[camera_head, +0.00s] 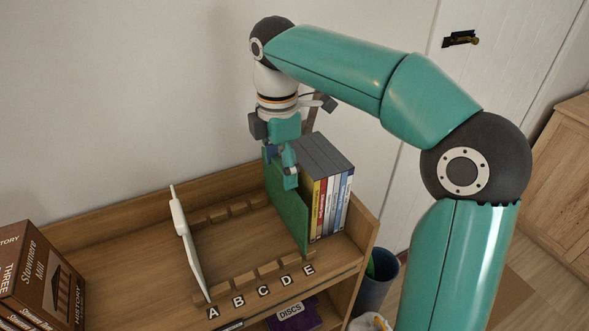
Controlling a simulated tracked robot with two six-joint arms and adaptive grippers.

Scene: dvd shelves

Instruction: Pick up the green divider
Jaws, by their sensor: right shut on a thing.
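The green divider (288,213) stands upright on the wooden shelf top, against the left side of a row of DVD cases. Its lower front edge is near the letters D and E. My right gripper (290,177) is at the divider's upper edge and is shut on it. The fingers hide part of the divider's top. My left gripper is not in view.
Several DVD cases (330,200) stand right of the divider. A white divider (187,245) stands at slot A. Brown boxes (40,277) sit at the left. Bare shelf lies between. A bin (375,283) is below right.

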